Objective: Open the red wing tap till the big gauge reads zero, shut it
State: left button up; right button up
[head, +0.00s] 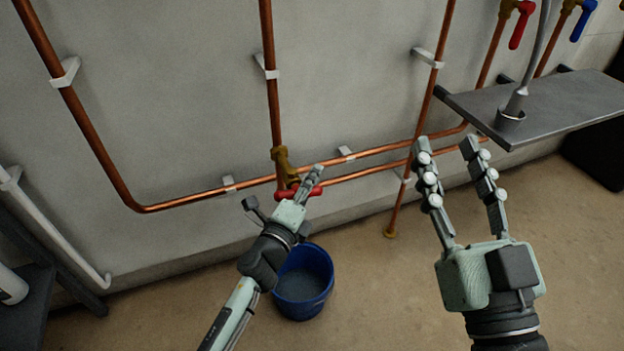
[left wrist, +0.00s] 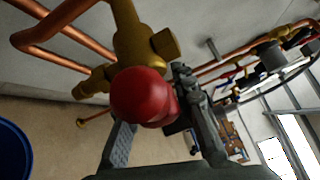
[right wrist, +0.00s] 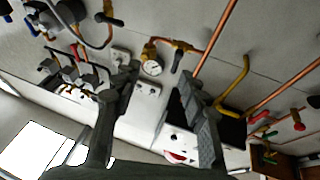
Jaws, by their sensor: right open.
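The red wing tap (head: 298,193) is on a brass valve (head: 284,165) low on the wall pipework in the head view. In the left wrist view its rounded red end (left wrist: 143,97) is large and close, in front of the brass body (left wrist: 140,42). My left gripper (head: 285,195) is at the tap, with its fingers around or beside the red wing; whether they press on it is unclear. A round white gauge (right wrist: 152,68) shows in the right wrist view, too small to read. My right gripper (head: 446,147) is open and empty, in front of the wall pipes.
A blue bucket (head: 303,282) stands on the floor below the valve. A grey shelf (head: 545,108) juts from the wall at the right, near my right gripper. Copper pipes (head: 180,203) run along the wall. A white pipe (head: 55,232) is at the left.

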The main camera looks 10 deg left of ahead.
pick_arm(q)
grip_shut()
